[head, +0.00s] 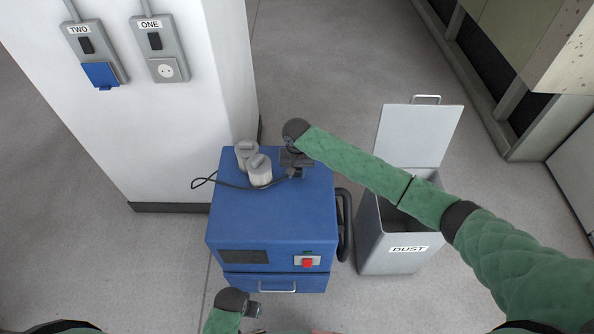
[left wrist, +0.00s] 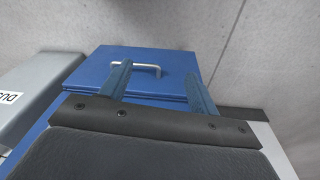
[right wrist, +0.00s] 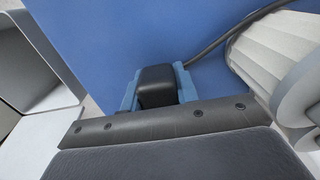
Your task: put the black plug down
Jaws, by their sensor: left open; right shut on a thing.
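The black plug (right wrist: 156,86) sits between the blue fingers of my right gripper (right wrist: 158,90), which is shut on it. In the head view my right gripper (head: 296,168) is over the back right part of the blue cabinet's top (head: 265,220); the plug is mostly hidden there. A black cord (head: 225,184) runs left from the gripper across the top and loops past the left edge. I cannot tell whether the plug touches the top. My left gripper (left wrist: 160,88) is open and empty, in front of the cabinet's drawer with its metal handle (left wrist: 136,68).
Two grey-white ribbed cylinders (head: 259,170) stand left of my right gripper. An open grey bin labelled DUST (head: 390,262) stands to the right. A white pillar carries sockets ONE (head: 166,70) and TWO (head: 100,74). The cabinet top's front half is clear.

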